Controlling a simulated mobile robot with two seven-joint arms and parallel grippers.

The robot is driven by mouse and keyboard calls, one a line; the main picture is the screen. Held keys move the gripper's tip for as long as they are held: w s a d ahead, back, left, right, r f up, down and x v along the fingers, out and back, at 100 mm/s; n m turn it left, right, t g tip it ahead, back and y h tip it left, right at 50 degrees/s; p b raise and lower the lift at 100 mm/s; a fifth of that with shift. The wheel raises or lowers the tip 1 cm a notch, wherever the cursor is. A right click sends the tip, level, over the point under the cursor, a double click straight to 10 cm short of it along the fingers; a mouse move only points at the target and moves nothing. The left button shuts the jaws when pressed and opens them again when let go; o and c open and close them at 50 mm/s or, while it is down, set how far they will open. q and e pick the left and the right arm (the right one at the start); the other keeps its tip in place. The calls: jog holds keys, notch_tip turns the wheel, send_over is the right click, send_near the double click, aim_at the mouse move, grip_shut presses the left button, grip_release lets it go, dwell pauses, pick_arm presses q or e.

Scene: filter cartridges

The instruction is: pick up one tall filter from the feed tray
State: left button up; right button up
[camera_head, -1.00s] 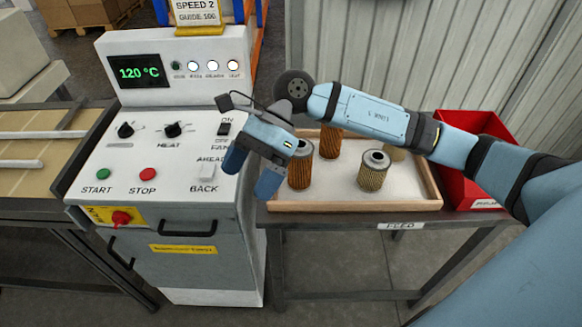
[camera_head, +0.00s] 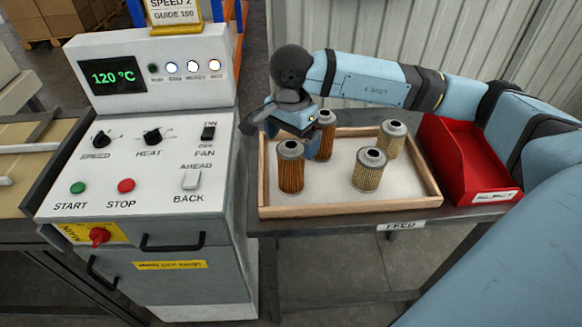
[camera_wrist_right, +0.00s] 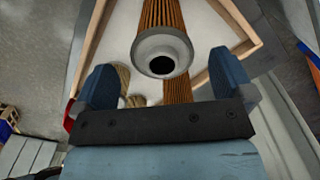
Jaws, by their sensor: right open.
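The feed tray (camera_head: 350,210) holds two orange-brown pleated filters and two pale ones, all upright with grey caps. The front orange filter (camera_head: 290,170) stands at the tray's left; the other orange filter (camera_head: 323,140) is behind it, partly hidden by my gripper. The pale filters (camera_head: 369,172) (camera_head: 391,141) stand to the right and look shorter. My right gripper (camera_head: 290,138) is open and empty over the tray's left part. In the right wrist view, an orange filter's cap (camera_wrist_right: 161,55) lies between the lines of the open fingers (camera_wrist_right: 165,80), apart from both. My left gripper is out of view.
A control machine (camera_head: 150,200) with a 120 °C display stands close left of the tray. A red bin (camera_head: 465,165) sits to its right on the same table. The tray has low wooden walls. Bare tray floor shows between the filters.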

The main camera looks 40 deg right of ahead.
aim_at(290, 156)
jog(key=shift+w+a+f, duration=0.1)
jog(key=shift+a+f, duration=0.05)
jog(key=shift+f, duration=2.6)
jog(key=c, duration=1.1)
jog(key=shift+o, duration=0.2)
jog(key=shift+r, duration=0.1)
